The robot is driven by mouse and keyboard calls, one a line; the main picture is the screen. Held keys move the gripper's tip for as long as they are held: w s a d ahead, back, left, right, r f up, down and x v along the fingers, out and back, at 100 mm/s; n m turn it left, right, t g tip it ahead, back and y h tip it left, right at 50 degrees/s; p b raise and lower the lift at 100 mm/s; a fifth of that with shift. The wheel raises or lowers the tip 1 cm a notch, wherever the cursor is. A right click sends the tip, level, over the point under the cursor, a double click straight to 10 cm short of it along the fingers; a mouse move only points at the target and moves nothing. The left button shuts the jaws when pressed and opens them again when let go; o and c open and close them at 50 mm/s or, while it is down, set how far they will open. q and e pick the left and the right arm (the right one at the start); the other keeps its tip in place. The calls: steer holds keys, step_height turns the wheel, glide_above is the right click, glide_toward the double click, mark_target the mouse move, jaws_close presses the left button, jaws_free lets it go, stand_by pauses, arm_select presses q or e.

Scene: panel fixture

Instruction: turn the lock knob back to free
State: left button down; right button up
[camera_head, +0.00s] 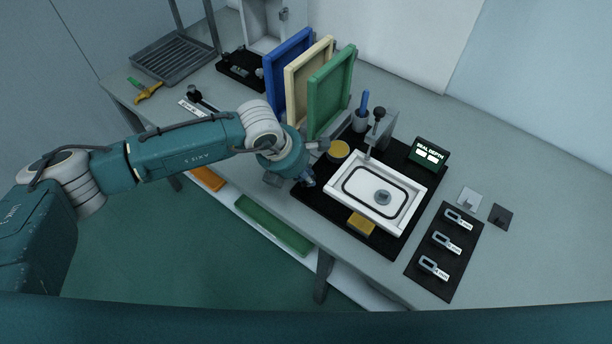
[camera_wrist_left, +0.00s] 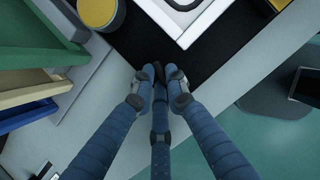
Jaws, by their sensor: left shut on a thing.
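My left gripper (camera_head: 308,181) is at the left front edge of the black base mat (camera_head: 388,245). In the left wrist view its blue fingers (camera_wrist_left: 163,76) come together over that edge, shut on a small dark piece, apparently the lock knob (camera_wrist_left: 174,72). The fingers hide most of the knob, so its turn angle cannot be read. A white panel (camera_head: 413,204) with a black oval line and a grey round part lies on the mat, to the right of the gripper. A bracket with a dark top knob (camera_head: 379,114) stands behind the panel. My right gripper is not in view.
A yellow-topped round container (camera_head: 339,149) and a yellow block (camera_head: 361,224) are close by. Blue, cream and green upright boards (camera_head: 331,92) stand behind my left arm. A small display (camera_head: 429,153) and several labelled clips (camera_head: 447,242) are on the right.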

arm_select(q)
steer(key=shift+n+t+y+b, duration=0.4)
steer(key=shift+n+b, duration=0.6)
steer(key=shift+n, duration=0.6)
steer(key=shift+s, duration=0.1)
steer(key=c, duration=1.7)
jaws_free()
steer(key=shift+c, duration=0.2)
steer(key=shift+r, duration=0.1)
steer(key=v, duration=1.2)
steer(key=shift+d, duration=0.1)
